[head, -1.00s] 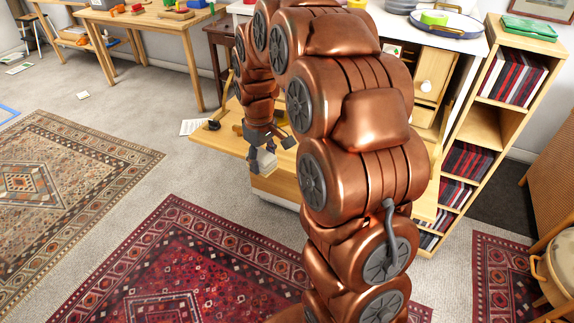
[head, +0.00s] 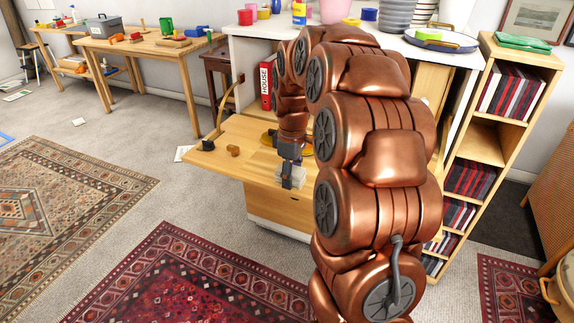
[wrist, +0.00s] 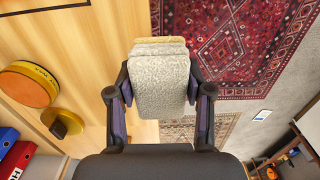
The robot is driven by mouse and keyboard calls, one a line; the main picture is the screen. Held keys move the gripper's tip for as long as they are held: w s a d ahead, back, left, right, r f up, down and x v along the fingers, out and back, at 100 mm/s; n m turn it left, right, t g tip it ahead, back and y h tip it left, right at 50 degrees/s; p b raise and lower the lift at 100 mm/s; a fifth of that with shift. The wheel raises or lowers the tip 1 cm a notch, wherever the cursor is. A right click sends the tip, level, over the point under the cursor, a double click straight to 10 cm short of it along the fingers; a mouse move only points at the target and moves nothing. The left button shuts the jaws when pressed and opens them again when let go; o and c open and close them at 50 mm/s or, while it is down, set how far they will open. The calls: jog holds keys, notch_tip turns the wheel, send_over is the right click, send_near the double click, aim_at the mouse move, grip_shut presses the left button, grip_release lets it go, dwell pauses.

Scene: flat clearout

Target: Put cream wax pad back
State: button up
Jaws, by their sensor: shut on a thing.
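My gripper (wrist: 160,92) is shut on a pale, grey-cream, textured pad (wrist: 160,72), with a finger on each side of it. The pad has a yellowish layer at its far end. In the head view my gripper (head: 290,166) points down at the front edge of a fold-down wooden desk flap (head: 240,140), with the pad (head: 291,180) between its fingers. I cannot tell how high the pad is above the flap. In the wrist view, a round orange tin (wrist: 28,84) with dark lettering lies on the flap, left of the pad.
A small brown and yellow object (wrist: 62,123) lies beside the tin. A red binder (head: 267,85) stands at the back of the desk. A brown wooden piece (head: 233,151) lies on the flap's left part. A bookcase (head: 490,145) stands right; a red rug (head: 190,285) covers the floor in front.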

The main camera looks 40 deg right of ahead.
jog(key=w+d, duration=0.1)
jog(key=w, duration=0.2)
jog(key=w+d, duration=0.2)
jog(key=w+d+f, duration=0.1)
jog(key=w, duration=0.2)
jog(key=shift+w+d+p, duration=0.2)
jog(key=shift+w+p, duration=0.1)
jog(key=shift+f, duration=1.75)
jog(key=shift+f, duration=0.1)
jog(key=o, duration=1.2)
notch_tip(320, 180, up, 12)
jog(key=shift+r, duration=0.15)
